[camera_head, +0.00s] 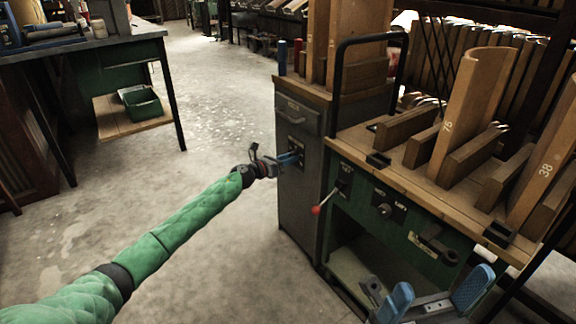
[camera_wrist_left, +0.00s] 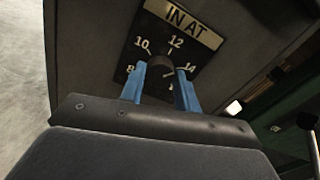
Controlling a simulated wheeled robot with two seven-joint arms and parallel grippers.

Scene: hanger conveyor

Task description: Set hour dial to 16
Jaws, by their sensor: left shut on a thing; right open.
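The hour dial (camera_wrist_left: 150,52) is a black plate with white numbers under an "IN AT" label (camera_wrist_left: 186,24). The left wrist view shows 8, 10, 12 and 14; the lower part is hidden by my gripper. In the head view the dial plate (camera_head: 295,146) is on the front of a grey cabinet. My left gripper (camera_wrist_left: 160,88) is shut on the dark dial knob (camera_wrist_left: 159,68), one blue finger on each side. It also shows in the head view (camera_head: 288,159). The knob's pointer setting cannot be read for certain. My right gripper (camera_head: 436,292) is open and empty at the lower right.
The grey cabinet (camera_head: 297,205) stands left of a green bench with a wooden top (camera_head: 400,183) holding wooden pieces. A red-tipped lever (camera_head: 316,210) and a round knob (camera_head: 384,210) stick out of the bench front. Floor (camera_head: 215,110) is clear left of the cabinet.

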